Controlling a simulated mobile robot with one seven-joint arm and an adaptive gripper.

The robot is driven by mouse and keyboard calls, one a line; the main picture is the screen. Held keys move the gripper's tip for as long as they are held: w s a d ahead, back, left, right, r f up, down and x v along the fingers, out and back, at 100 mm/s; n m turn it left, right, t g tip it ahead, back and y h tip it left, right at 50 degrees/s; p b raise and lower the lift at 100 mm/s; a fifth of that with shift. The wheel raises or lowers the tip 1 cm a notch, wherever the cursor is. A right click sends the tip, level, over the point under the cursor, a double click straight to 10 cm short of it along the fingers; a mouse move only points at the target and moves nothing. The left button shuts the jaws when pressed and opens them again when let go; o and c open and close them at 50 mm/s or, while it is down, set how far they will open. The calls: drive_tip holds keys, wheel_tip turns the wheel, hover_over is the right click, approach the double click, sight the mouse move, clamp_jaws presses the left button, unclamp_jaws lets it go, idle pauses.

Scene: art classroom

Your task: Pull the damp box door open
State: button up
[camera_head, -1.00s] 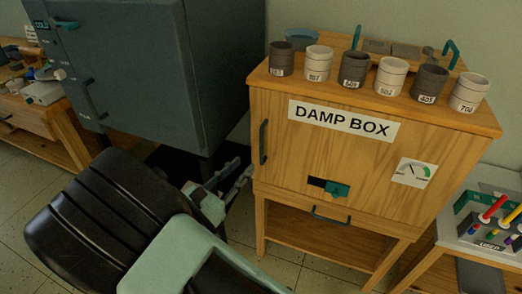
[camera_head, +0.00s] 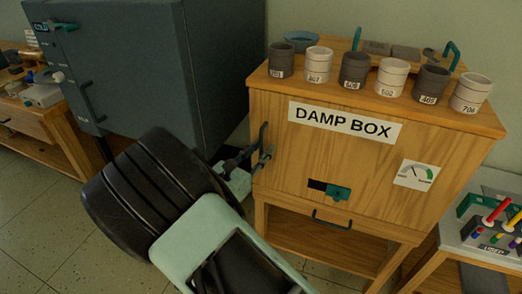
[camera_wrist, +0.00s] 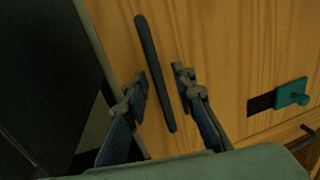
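The damp box (camera_head: 360,160) is a wooden cabinet on legs with a "DAMP BOX" label, and its door is shut flush. A dark vertical handle (camera_head: 263,138) is at the door's left edge; it also shows in the wrist view (camera_wrist: 154,70). My gripper (camera_head: 257,160) is at the handle's lower part. In the wrist view its fingertips (camera_wrist: 160,87) are spread, one on each side of the handle, with gaps visible; contact cannot be told. A teal latch (camera_head: 338,192) sits at the right end of a dark slot low on the door, right of my gripper.
Several labelled cups (camera_head: 354,69) stand on the box top. A gauge (camera_head: 415,174) is on the front, and a drawer handle (camera_head: 331,219) is below. A dark grey cabinet (camera_head: 140,70) stands close at left. A marker tray (camera_head: 485,240) is at right.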

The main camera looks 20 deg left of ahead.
clamp_jaws()
drive_tip(key=shift+s, duration=0.1)
idle(0.3)
